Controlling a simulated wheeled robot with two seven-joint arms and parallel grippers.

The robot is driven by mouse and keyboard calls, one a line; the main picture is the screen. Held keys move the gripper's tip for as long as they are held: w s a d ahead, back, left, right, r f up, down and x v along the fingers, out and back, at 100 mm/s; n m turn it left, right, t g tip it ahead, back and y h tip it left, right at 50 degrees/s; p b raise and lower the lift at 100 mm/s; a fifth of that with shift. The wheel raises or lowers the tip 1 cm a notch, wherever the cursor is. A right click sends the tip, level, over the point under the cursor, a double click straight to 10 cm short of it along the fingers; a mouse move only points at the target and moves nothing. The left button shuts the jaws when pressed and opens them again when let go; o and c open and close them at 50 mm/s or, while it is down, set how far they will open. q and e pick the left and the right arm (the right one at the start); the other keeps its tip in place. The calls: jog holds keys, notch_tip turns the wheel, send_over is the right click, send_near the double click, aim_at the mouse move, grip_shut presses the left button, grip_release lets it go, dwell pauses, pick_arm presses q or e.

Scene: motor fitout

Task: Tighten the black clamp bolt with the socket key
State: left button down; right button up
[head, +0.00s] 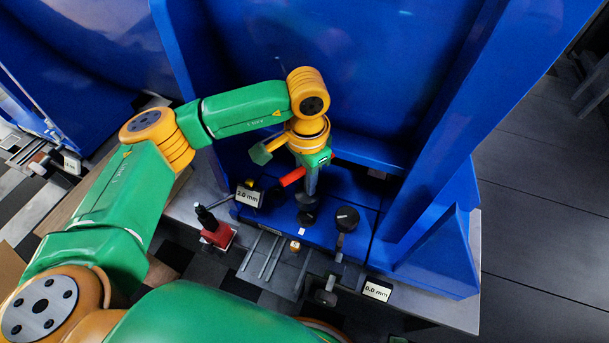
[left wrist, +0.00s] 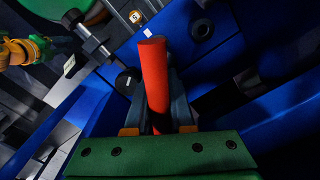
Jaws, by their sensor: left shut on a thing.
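My left gripper (head: 308,186) is shut on the red-handled socket key, pointing down over the blue fixture. The key's red handle (head: 292,177) sticks out to the left. In the left wrist view the red handle (left wrist: 156,82) stands out between the fingers. A dark round piece (head: 306,199) sits just below the fingertips, over a black disc (head: 306,217) on the fixture. I cannot tell which of these is the clamp bolt, or whether the key touches it. My right gripper is not in view.
A black knob (head: 347,218) is right of the gripper and also shows in the left wrist view (left wrist: 128,82). Signs read 2.0 mm (head: 248,196) and 0.0 mm (head: 377,291). A red block (head: 217,236) with a black top stands left. Tall blue walls (head: 450,130) surround the fixture.

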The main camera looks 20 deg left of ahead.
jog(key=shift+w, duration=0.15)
pick_arm(q)
jog(key=shift+n+b, duration=0.3)
jog(key=n, duration=0.5)
jog(key=shift+n, duration=0.4)
jog(key=n, duration=0.6)
jog(key=shift+d, duration=0.1)
jog(key=n, duration=0.3)
jog(key=shift+n, duration=0.3)
notch_tip(320, 180, down, 3)
jog(key=b, duration=0.2)
jog(key=shift+r+b, duration=0.2)
jog(key=shift+b, duration=0.15)
notch_tip(320, 180, down, 3)
jog(key=shift+r+b, duration=0.15)
jog(key=shift+b, duration=1.05)
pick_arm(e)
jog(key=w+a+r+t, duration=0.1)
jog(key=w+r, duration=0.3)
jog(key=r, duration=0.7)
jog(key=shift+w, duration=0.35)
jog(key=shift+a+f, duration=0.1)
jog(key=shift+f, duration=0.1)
